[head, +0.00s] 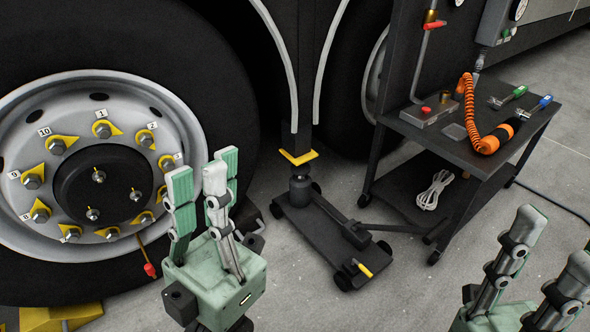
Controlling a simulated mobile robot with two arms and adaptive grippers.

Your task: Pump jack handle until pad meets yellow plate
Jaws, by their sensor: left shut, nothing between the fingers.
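The black floor jack (322,232) stands on the floor beside the wheel. Its dark round pad (300,188) is just below the yellow plate (298,158), which is on the underside of a dark post. I cannot tell whether a narrow gap remains between them. A dark bar, seemingly the jack handle (398,228), runs low to the right from the jack. My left gripper (198,170) is shut and empty, fingers up, left of the jack and in front of the wheel. My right gripper (555,240) is at the lower right, partly cut off, away from the jack; its opening is unclear.
A large wheel (95,88) with numbered yellow nut markers fills the left. A black tool cart (455,150) with an orange coiled hose (466,110) and tools stands at the right. A yellow chock (75,313) lies at lower left. Grey floor is clear in front of the jack.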

